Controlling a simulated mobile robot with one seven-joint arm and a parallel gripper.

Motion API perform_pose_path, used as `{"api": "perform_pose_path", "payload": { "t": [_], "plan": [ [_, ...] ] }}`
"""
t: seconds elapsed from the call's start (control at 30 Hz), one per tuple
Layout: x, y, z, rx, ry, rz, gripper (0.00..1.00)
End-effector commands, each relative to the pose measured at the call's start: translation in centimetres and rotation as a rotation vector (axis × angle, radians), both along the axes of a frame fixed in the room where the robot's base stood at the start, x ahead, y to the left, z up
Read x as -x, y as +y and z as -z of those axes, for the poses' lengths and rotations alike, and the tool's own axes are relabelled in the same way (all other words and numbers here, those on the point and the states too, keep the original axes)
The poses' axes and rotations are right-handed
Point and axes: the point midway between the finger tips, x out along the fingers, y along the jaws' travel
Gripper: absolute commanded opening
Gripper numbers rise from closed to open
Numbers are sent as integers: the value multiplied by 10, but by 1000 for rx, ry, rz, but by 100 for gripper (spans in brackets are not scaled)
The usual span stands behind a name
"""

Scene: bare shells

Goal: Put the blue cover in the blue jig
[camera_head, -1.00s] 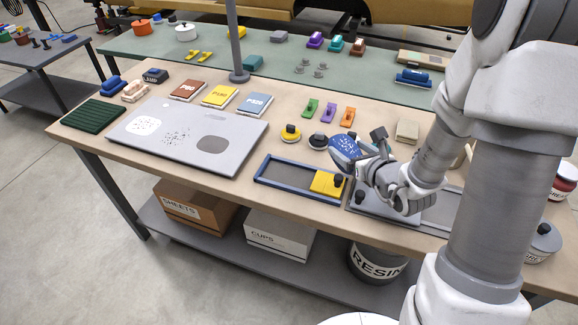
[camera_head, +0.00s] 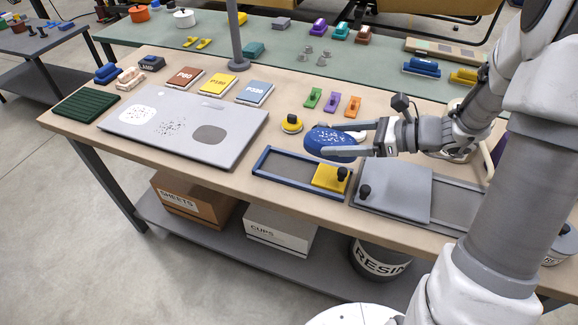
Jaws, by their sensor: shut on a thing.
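The blue cover (camera_head: 326,142) is a rounded blue shell with white specks on it. My gripper (camera_head: 336,139) is shut on its right side, with one finger at the upper edge and one at the lower edge. It appears held above the bench, behind the blue jig. The blue jig (camera_head: 262,162) is a long tray with a blue rim and grey floor. The cover's underside is hidden.
A grey jig with a grey plate (camera_head: 400,190) and black knob stands right of the blue jig. A large grey board (camera_head: 185,125) lies left, and a grey post (camera_head: 236,40) rises at the back.

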Motion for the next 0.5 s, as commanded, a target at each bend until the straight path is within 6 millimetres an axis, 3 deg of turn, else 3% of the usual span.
{"api": "perform_pose_path", "payload": {
  "t": [0.5],
  "plan": [
    [-50,89,62,-1,0,-9,24]
  ]
}}
